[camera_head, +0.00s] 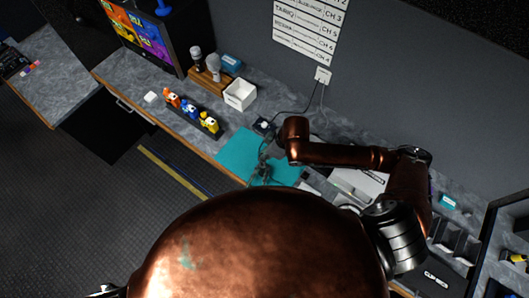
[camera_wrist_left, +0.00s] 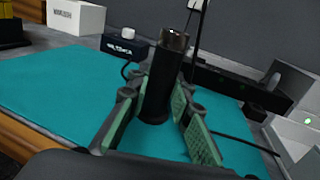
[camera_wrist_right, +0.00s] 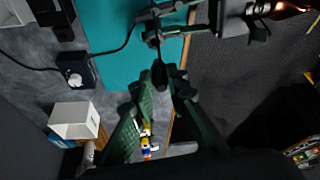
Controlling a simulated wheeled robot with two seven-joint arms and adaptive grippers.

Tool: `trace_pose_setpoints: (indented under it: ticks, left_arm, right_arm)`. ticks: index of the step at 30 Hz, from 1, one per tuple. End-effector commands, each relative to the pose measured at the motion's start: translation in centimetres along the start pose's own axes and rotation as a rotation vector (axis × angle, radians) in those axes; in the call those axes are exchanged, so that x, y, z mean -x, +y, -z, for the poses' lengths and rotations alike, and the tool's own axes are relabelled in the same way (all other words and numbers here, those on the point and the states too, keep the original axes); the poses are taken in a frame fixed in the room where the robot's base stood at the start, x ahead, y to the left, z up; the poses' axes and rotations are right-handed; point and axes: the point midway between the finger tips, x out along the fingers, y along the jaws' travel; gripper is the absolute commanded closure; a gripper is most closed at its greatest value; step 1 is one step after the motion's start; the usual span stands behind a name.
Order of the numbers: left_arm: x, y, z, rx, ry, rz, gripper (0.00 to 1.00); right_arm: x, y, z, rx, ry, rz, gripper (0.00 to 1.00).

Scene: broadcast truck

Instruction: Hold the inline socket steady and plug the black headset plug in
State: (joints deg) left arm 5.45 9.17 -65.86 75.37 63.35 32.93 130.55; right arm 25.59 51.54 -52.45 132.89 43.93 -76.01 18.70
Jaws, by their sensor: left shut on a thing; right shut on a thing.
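My left gripper (camera_wrist_left: 156,98) is shut on the inline socket (camera_wrist_left: 160,80), a black cylinder with a shiny metal ring at its upper end. The socket stands roughly upright between the green finger pads, over the teal mat (camera_wrist_left: 50,85). My right gripper (camera_wrist_right: 162,82) is shut on a small dark piece, seemingly the black headset plug (camera_wrist_right: 158,73), mostly hidden by the fingertips. My left gripper also shows in the right wrist view (camera_wrist_right: 158,25), close to the plug. Whether plug and socket touch cannot be told. In the head view the grippers are small and dark over the mat.
A dark box with a white knob (camera_wrist_right: 75,72) stands by the mat, with a thin cable running from it. A white open box (camera_head: 240,94) and a dark rack of coloured figures (camera_head: 190,113) stand farther left. The mat is mostly clear around the grippers.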

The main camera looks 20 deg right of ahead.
Motion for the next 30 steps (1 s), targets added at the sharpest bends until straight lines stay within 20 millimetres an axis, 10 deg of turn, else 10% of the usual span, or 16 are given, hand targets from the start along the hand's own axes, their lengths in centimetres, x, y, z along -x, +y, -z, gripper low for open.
trace_pose_setpoints:
  ticks: [30]
  left_arm:
    - [0.0, 0.0, 0.0, 0.0, 0.0, 0.0, 1.0]
  right_arm:
    - [-3.1, -0.1, -1.4, 0.0, 0.001, 0.0, 1.0]
